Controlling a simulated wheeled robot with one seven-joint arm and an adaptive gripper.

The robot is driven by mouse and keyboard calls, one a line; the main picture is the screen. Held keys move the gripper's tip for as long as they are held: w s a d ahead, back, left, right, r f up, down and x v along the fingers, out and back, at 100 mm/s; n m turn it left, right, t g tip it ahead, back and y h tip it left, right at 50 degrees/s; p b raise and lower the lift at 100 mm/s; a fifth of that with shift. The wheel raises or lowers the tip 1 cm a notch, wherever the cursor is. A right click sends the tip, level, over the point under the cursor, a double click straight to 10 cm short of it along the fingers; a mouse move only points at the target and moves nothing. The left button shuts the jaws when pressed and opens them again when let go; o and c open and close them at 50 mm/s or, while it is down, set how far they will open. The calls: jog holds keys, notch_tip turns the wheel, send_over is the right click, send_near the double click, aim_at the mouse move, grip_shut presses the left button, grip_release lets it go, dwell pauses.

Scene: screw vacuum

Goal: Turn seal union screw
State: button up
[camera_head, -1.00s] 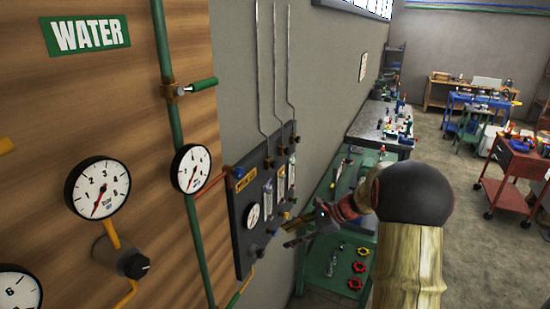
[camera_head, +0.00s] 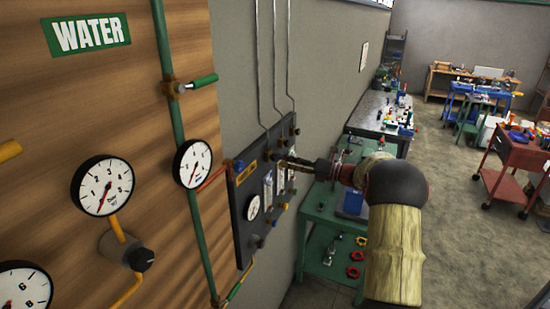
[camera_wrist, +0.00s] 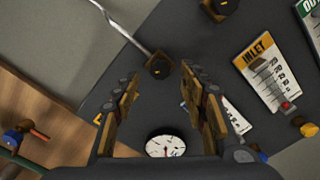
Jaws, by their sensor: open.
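A dark panel (camera_head: 243,207) on the wall carries a gauge (camera_head: 252,207), flow tubes and several fittings. I see no contact. In the head view my gripper (camera_head: 284,163) is in front of the panel's upper part and hides some fittings.
Another dark fitting (camera_wrist: 222,8) is at the top of the wrist view. An INLET plate (camera_wrist: 268,65) and its red-tipped valve lie right of the fingers, and a white gauge (camera_wrist: 165,146) shows below. A green workbench (camera_head: 318,232) stands beyond the panel.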

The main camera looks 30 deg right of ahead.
aim_at(275, 158)
jog(key=shift+p+x, duration=0.4)
jog(key=shift+x, duration=2.25)
jog(key=c, duration=0.3)
jog(key=c, duration=0.8)
grip_shut()
jog(key=shift+f+n+b, duration=0.15)
jog(key=shift+n+b, duration=0.15)
jog(key=shift+b, duration=0.1)
